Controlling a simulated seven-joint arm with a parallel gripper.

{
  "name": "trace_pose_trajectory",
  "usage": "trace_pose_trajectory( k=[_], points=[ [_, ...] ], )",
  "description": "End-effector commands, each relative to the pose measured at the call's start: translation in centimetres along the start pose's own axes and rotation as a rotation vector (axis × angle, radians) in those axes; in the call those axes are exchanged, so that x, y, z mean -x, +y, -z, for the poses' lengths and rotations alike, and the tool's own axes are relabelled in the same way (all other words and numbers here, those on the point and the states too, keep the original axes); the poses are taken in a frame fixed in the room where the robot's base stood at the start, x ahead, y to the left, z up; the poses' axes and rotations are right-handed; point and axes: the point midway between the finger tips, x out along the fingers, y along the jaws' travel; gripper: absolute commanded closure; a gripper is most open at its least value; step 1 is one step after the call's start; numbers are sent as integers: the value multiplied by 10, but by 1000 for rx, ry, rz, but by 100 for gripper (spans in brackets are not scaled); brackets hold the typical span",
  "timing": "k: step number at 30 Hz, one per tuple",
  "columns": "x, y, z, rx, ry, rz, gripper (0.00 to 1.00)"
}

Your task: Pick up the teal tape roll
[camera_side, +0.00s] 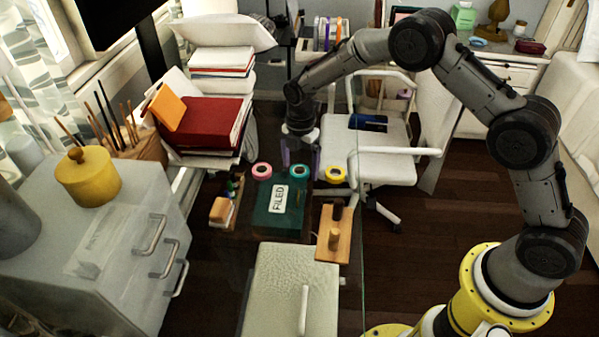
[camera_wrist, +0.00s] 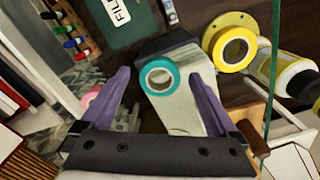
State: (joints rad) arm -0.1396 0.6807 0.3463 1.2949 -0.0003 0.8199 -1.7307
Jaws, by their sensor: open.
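The teal tape roll (camera_side: 292,173) lies on the glass desk between a pink and a yellow roll, behind a dark green box. In the wrist view the teal roll (camera_wrist: 145,79) shows as a ring with a pale core, framed between my two purple fingers. My gripper (camera_wrist: 160,75) is open and empty, with a finger on each side of the roll in the picture. In the side view my gripper (camera_side: 301,164) hangs pointing down over the roll. The exact height gap and any contact cannot be told.
The yellow roll (camera_side: 327,174) is to the right and the pink roll (camera_side: 254,171) to the left. The green box labelled FILED (camera_side: 263,214) is in front. A marker holder (camera_side: 221,212) and a wooden stamp tray (camera_side: 342,247) flank it. A white chair (camera_side: 383,165) stands beyond the desk.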

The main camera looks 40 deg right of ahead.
Motion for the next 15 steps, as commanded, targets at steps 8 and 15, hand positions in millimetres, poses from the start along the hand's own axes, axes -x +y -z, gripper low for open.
trace_pose_trajectory(
  k=[8, 15],
  points=[
    [-3, 0, 0, 0, 0, -1, 5],
    [-3, 0, 0, 0, 0, -1, 48]
  ],
)
